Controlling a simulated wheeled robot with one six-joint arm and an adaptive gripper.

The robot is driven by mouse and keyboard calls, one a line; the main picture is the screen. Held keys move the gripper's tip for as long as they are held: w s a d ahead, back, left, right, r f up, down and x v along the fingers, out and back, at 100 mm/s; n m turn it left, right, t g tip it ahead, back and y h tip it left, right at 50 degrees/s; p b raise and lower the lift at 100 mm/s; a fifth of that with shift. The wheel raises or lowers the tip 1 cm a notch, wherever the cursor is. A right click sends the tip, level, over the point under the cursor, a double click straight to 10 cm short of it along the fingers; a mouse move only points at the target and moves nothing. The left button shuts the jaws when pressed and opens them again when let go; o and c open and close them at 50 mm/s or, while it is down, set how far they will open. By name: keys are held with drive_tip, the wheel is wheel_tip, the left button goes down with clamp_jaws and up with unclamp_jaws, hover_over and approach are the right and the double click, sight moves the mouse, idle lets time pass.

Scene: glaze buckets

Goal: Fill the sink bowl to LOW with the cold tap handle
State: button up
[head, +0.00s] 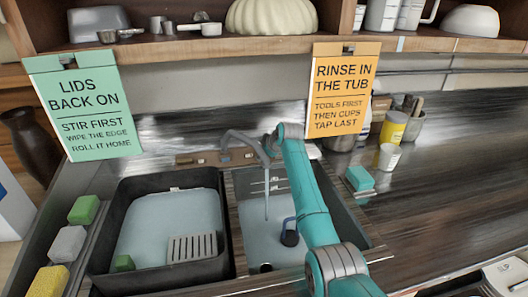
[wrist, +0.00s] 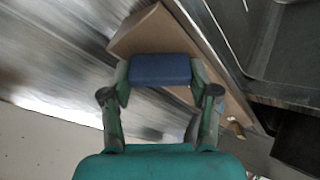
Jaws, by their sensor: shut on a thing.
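My gripper (wrist: 160,80) is shut on the blue cold tap handle (wrist: 160,68) in the wrist view. In the head view my arm hides both the gripper and the handle. The grey tap (head: 243,139) arches over the right basin, the sink bowl (head: 234,203). A thin stream of water (head: 266,198) runs from the spout into the bowl. Pale water (head: 258,236) lies in the bowl, below light level marks (head: 264,181) on its back wall. The mark labels are too small to read. My arm covers the bowl's right part.
A dark-blue round object (head: 289,236) is in the bowl beside my arm. A black tub (head: 130,194) with water and a grey grate (head: 192,247) stands left. Several sponges line its left side. A teal block (head: 359,178) and jars sit right; the right counter (head: 455,170) is mostly clear.

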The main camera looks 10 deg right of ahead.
drive_tip(key=o, duration=1.2)
drive_tip(key=shift+c, duration=0.2)
drive_tip(key=v, duration=1.2)
